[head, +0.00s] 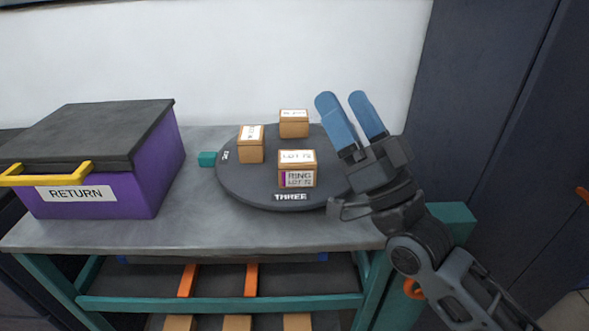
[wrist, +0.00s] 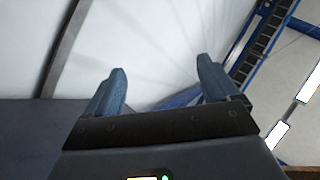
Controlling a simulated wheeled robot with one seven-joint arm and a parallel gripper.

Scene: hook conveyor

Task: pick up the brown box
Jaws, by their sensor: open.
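Three brown boxes stand on a dark round turntable (head: 240,188) in the head view. The front box (head: 297,169) has a white label on top and a "RING LOT 72" label with a purple strip on its front. A second box (head: 250,145) stands behind it to the left, and a third box (head: 294,124) stands at the back. My gripper (head: 342,98) is open and empty, raised with its blue fingers pointing up, over the turntable's right side. It also shows in the wrist view (wrist: 160,90), with no box between its fingers.
A purple bin marked RETURN (head: 110,190), with a dark lid and yellow handle, stands on the left of the grey table (head: 200,232). A small teal block (head: 207,159) sits beside the turntable. A dark cabinet (head: 490,110) rises at the right. The table's front strip is clear.

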